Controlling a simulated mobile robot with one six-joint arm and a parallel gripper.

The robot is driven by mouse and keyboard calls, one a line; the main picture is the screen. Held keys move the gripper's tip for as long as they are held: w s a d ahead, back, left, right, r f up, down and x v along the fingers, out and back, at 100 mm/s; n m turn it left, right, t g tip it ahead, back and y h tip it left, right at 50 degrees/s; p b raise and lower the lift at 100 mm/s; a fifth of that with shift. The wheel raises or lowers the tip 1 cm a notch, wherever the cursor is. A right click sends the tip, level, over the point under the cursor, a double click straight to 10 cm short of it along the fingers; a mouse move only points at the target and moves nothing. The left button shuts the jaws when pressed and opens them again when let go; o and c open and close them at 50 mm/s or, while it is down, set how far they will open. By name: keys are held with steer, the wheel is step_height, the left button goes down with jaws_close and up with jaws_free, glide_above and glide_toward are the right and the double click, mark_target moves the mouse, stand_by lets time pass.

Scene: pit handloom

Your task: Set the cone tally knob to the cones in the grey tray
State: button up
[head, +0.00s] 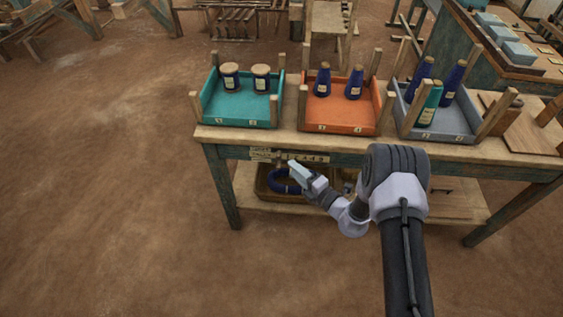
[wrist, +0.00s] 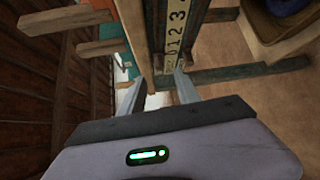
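The grey tray (head: 459,135) stands at the right of the bench. It holds two dark blue cones (head: 453,83) (head: 420,79) and one teal cone (head: 429,104), all upright. A pale number strip (head: 312,159) is on the bench's front rail; it also shows in the wrist view (wrist: 174,28), with 0, 1, 2 and 3 readable. My gripper (head: 294,165) is in front of the rail, near the strip. In the wrist view, my gripper (wrist: 159,80) is open, its fingers apart below the 0 end. I cannot make out the tally knob clearly.
A teal tray (head: 241,121) with two spools and an orange tray (head: 338,129) with two blue cones share the bench top (head: 400,140). A brown container (head: 264,190) with a blue ring stands on the lower shelf. Floor is clear at left.

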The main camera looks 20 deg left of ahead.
mark_target(280, 158)
steer(key=b+x, duration=0.2)
steer(key=x, duration=0.5)
steer(key=shift+w+a, duration=0.15)
steer(key=shift+a, duration=0.2)
jaws_close()
stand_by(0.9)
